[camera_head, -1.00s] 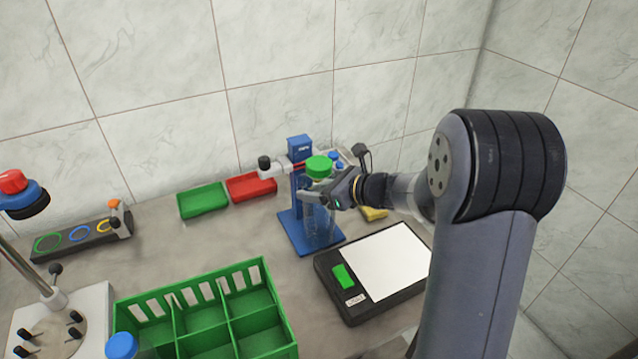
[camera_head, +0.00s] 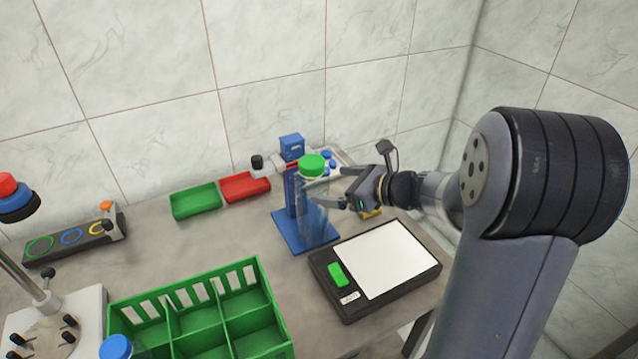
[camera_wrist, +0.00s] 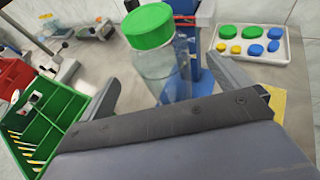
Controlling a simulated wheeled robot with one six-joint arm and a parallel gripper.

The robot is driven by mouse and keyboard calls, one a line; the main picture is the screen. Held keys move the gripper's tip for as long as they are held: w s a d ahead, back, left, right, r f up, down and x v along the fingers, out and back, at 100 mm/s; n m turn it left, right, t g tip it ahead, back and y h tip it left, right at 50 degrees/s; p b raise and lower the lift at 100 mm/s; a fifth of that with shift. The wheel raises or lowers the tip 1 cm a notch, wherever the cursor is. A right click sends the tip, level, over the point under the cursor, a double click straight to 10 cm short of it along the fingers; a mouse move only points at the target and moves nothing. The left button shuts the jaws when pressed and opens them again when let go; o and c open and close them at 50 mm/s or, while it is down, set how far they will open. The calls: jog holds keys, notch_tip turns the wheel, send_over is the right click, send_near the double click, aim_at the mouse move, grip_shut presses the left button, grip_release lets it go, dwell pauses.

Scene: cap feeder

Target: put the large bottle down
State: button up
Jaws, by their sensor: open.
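The large bottle (camera_head: 313,208) is clear with a green cap (camera_head: 312,165). It stands upright on the blue base plate (camera_head: 290,236) of a stand with a blue column. In the wrist view the bottle (camera_wrist: 163,72) is between and beyond the finger ends, with its green cap (camera_wrist: 149,26) toward the top. My gripper (camera_head: 335,190) is open, to the right of the bottle, with its fingers pointing at it. In the wrist view the fingers of my gripper (camera_wrist: 160,85) are spread wide. I cannot tell whether a finger still touches the bottle.
A scale (camera_head: 330,292) with a white plate lies in front of the stand. A green divided crate (camera_head: 205,335) is at the front left. Green (camera_head: 195,203) and red (camera_head: 245,187) trays lie behind. A white tray (camera_wrist: 296,52) holds several blue, green and yellow caps.

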jog(key=v, duration=0.4)
jog(key=shift+s+d+r, duration=0.1)
jog(key=shift+s+d, duration=0.15)
jog(key=shift+d, duration=0.05)
